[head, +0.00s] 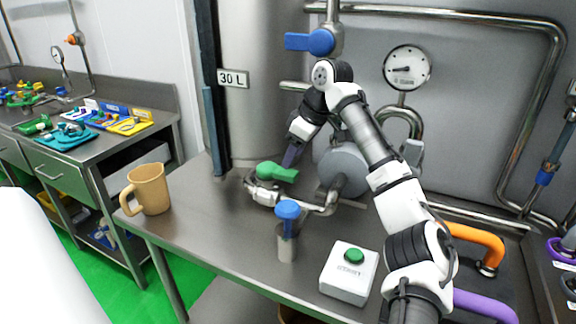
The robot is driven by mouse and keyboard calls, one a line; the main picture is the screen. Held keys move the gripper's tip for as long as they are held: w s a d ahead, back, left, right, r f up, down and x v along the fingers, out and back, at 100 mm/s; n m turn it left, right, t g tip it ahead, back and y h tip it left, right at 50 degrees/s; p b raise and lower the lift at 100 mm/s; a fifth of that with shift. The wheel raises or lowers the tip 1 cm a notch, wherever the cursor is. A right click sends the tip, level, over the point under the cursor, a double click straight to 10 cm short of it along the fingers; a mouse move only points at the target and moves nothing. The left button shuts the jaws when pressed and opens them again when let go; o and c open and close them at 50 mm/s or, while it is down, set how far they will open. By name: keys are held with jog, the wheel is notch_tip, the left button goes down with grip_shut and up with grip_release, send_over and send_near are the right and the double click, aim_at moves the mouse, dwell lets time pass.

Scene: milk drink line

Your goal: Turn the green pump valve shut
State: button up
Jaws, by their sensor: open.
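The green pump valve handle (277,173) sits on a silver pipe fitting on the steel bench, in front of the large tank. The handle lies flat, pointing to the right in the picture. My gripper (291,157) is open and points down just above the right end of the handle. Only one dark finger shows clearly. I cannot tell whether it touches the handle.
A grey pump (344,171) stands right of the handle. A blue-topped valve (287,211), a white box with a green button (354,256) and a tan mug (150,189) stand on the bench. A blue tank valve (321,42) and a gauge (407,68) are above.

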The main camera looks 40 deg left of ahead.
aim_at(285, 171)
jog(key=shift+p+x, duration=0.3)
jog(key=shift+x, duration=2.4)
jog(key=shift+a, duration=0.1)
grip_shut()
